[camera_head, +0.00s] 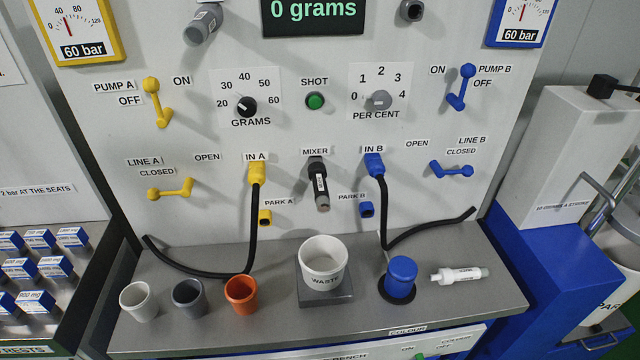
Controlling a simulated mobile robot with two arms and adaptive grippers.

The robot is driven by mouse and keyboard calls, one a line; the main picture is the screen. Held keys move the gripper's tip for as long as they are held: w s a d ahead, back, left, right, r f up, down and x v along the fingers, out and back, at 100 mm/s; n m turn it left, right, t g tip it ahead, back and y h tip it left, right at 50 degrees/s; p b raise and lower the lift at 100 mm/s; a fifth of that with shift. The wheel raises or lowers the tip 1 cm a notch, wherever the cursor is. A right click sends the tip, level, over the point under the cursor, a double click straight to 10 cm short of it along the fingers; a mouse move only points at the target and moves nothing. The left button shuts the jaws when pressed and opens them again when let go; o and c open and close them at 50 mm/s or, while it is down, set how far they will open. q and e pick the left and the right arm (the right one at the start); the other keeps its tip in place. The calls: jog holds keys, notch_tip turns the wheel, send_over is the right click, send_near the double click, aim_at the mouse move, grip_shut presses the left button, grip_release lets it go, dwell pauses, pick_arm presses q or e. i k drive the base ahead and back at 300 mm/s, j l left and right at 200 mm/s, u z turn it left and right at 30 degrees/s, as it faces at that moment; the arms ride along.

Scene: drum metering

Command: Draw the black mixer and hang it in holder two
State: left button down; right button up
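A dark mixer (320,188) sits in the socket under the MIXER label on the panel, between the yellow IN A plug (256,172) and the blue IN B plug (374,165). It points down and out from the panel, with a pale label on its side and a lighter tip. No holder marked two can be made out in this view. Neither of my grippers is in view.
Black hoses hang from both plugs onto the bench (440,308). A white waste cup (323,262) stands below the mixer. White, grey and orange cups stand at left. A blue-capped item (401,276) and a white tube (460,275) are at right.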

aim_at(317, 174)
jog(key=l+z, duration=0.25)
jog(key=l, duration=1.15)
jog(key=k, duration=0.05)
